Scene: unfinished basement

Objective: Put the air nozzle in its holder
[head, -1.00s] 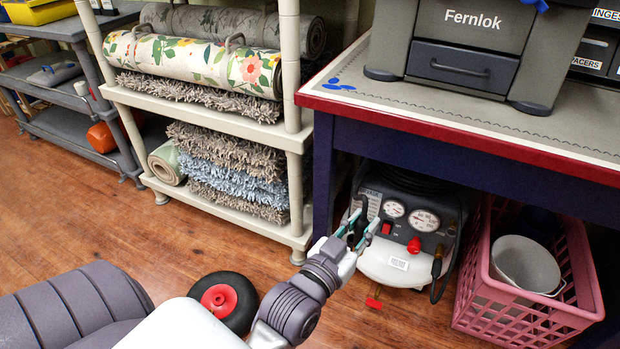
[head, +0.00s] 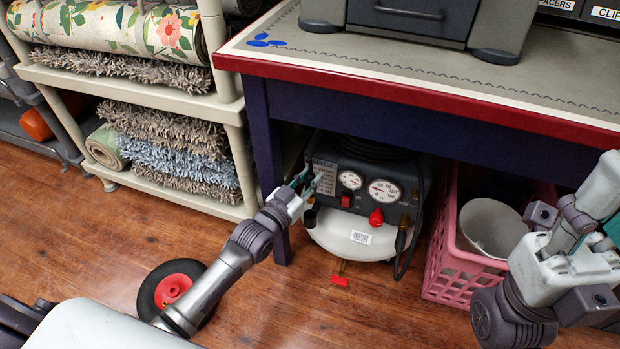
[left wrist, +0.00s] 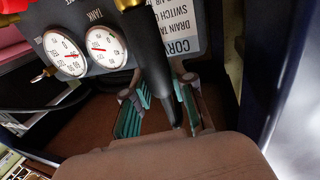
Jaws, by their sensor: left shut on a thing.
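My left gripper (head: 305,180) is at the left front of the air compressor (head: 345,230), close to its printed label. In the left wrist view the gripper's green-padded fingers (left wrist: 160,108) are shut on the air nozzle (left wrist: 150,65). The nozzle is a black tapering piece with a brass fitting at the picture's top edge, slanting between the fingers. In the head view a dark cylindrical part (head: 311,215) sits just below the gripper; I cannot tell whether it is the holder. My right gripper (head: 590,235) is at the right edge, partly cut off; its jaw state is unclear.
The compressor stands under a workbench (head: 400,92), beside its blue leg (head: 264,165). A pink crate (head: 445,265) with a grey bucket (head: 488,228) stands on the right. A rug shelf (head: 130,85) is on the left. A red-hubbed wheel (head: 171,289) is on open wooden floor.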

